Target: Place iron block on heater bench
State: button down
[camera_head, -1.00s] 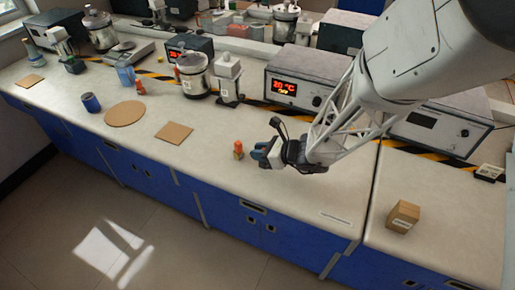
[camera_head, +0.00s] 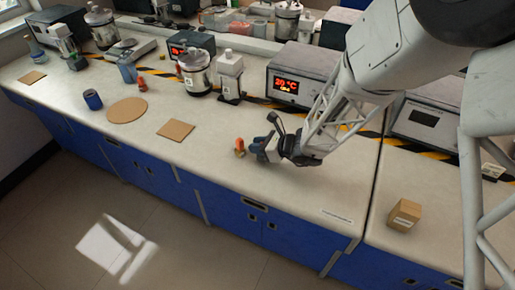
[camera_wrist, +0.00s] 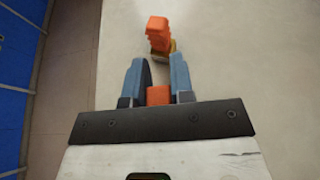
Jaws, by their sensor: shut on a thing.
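My gripper (camera_head: 258,150) is low over the middle of the bench top, pointing left. In the wrist view its two blue-grey fingers (camera_wrist: 158,80) stand a little apart, with an orange piece (camera_wrist: 158,95) between them close to the palm. An orange item with a yellowish lower part (camera_wrist: 159,35) is just beyond the fingertips; in the head view this item (camera_head: 239,148) stands by the fingertips. I cannot tell whether the two orange parts are joined. No piece is clearly the iron block. A grey box (camera_head: 310,78) with a red 20 °C readout stands behind; I cannot tell whether it is the heater bench.
A square tan mat (camera_head: 175,130), a round tan mat (camera_head: 127,110) and a blue can (camera_head: 93,99) lie to the left. A silver vessel (camera_head: 197,72) and a white bottle (camera_head: 230,75) stand behind. A cardboard box (camera_head: 404,214) is at right. The front bench edge is near.

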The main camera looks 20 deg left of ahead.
jog(key=shift+f, duration=0.75)
jog(key=shift+f, duration=0.15)
jog(key=c, duration=1)
grip_release()
jog(key=shift+d+r, duration=0.15)
jog(key=shift+r, duration=0.05)
jog(key=shift+v, duration=5.85)
